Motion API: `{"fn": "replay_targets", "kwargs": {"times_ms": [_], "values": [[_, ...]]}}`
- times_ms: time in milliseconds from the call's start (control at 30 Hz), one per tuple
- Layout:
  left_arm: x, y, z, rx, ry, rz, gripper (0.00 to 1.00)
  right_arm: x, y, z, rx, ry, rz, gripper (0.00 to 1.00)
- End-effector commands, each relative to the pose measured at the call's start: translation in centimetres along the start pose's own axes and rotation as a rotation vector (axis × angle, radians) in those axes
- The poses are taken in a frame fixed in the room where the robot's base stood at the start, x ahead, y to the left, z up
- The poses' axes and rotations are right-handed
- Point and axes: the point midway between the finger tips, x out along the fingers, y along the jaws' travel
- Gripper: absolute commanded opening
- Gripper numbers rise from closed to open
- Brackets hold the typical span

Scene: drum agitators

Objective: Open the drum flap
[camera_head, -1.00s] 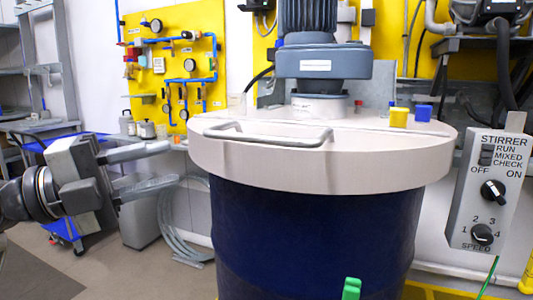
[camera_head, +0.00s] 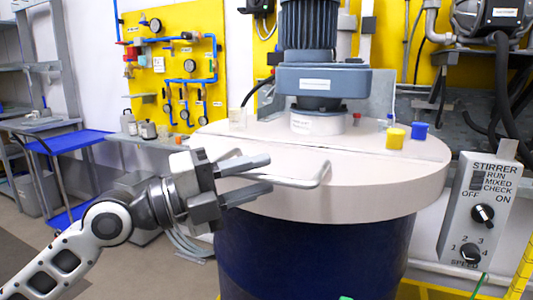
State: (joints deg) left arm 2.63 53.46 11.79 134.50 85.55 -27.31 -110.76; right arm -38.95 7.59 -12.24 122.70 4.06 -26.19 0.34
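The drum (camera_head: 315,255) is dark blue with a thick pale lid. The front part of the lid is the flap (camera_head: 370,172), which lies flat and closed. A grey bar handle (camera_head: 322,176) runs along the flap's front left edge. My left gripper (camera_head: 268,172) is at the left part of this handle, its two fingers apart, one above the other. My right gripper is not in view.
The blue-grey stirrer motor (camera_head: 310,75) stands on the back of the lid. The stirrer control box (camera_head: 478,212) is at the right.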

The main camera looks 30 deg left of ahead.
Motion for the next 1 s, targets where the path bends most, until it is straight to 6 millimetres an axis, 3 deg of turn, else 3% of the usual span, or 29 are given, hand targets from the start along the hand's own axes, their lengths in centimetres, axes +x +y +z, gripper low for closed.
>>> {"fn": "replay_targets", "kwargs": {"times_ms": [200,567,700,1000], "values": [[1.9,-0.2,0.1,-0.003,-0.001,-0.002,0.33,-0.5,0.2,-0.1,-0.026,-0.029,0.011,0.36],[2.3,0.1,0.0,-0.001,-0.001,0.0,0.33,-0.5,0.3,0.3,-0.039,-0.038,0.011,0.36],[2.3,0.1,0.0,-0.002,-0.001,0.0,0.0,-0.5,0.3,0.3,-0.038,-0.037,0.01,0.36],[2.2,-0.3,0.5,0.001,-0.008,0.001,0.0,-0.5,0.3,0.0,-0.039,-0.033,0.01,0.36]]}}
